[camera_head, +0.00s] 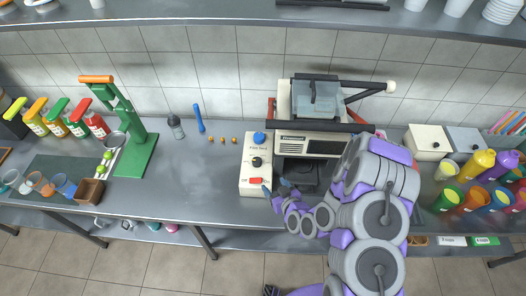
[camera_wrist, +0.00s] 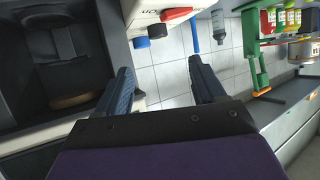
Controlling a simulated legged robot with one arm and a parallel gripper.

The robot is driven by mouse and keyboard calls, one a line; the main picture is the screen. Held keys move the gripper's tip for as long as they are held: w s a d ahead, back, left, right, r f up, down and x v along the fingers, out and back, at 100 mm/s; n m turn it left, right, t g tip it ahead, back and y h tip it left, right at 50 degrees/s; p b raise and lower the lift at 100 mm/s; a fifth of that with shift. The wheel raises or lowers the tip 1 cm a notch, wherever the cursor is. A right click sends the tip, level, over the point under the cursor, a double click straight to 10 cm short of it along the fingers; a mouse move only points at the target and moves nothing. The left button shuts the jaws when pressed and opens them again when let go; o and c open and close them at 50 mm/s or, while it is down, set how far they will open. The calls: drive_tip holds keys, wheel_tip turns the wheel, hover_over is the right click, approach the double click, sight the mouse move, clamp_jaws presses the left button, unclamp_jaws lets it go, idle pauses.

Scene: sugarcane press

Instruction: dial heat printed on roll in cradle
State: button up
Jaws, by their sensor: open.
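A white control box (camera_head: 254,186) stands left of the sealing machine (camera_head: 306,140). It carries a blue knob (camera_head: 259,138), a black dial (camera_head: 256,161) and a red switch (camera_head: 255,180); its lettering is too small to read. A grey, roll-like piece (camera_head: 317,98) sits on top of the machine; I cannot read any print on it. My gripper (camera_head: 276,196) is low by the box's front right corner. In the wrist view my gripper (camera_wrist: 165,88) is open, with nothing between its fingers. The red switch (camera_wrist: 177,13) and box edge (camera_wrist: 146,12) show beyond the fingertips.
A green press (camera_head: 136,150) with an orange handle stands left, beside sauce bottles (camera_head: 62,118). A grey bottle (camera_head: 175,127), a blue stick (camera_head: 199,118) and small orange pieces lie behind. Colored cups (camera_head: 475,198) stand right.

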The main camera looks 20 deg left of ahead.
drive_tip(key=shift+t, duration=0.3)
drive_tip(key=b+x, duration=0.6)
drive_tip(key=b, duration=0.1)
drive_tip(key=shift+w+a, duration=0.15)
drive_tip(key=shift+a, duration=0.2)
drive_tip(key=shift+w+f+b, duration=0.25)
drive_tip(key=shift+w+b, duration=0.05)
drive_tip(key=shift+b, duration=0.75)
drive_tip(key=d+b, duration=0.1)
drive_tip(key=b, duration=0.1)
drive_tip(key=shift+w+d+m+b, duration=0.2)
drive_tip(key=shift+w+m+b, duration=0.1)
drive_tip(key=shift+w+b, duration=0.2)
drive_tip(key=shift+b, duration=0.35)
drive_tip(key=a+b, duration=0.1)
drive_tip(key=b, duration=0.1)
drive_tip(key=a+b, duration=0.1)
drive_tip(key=b, duration=0.1)
drive_tip(key=shift+w+a+f+b, duration=0.1)
drive_tip(key=shift+w+f+b, duration=0.1)
drive_tip(key=shift+f+b, duration=0.1)
drive_tip(key=shift+b, duration=0.95)
drive_tip(key=shift+b, duration=0.45)
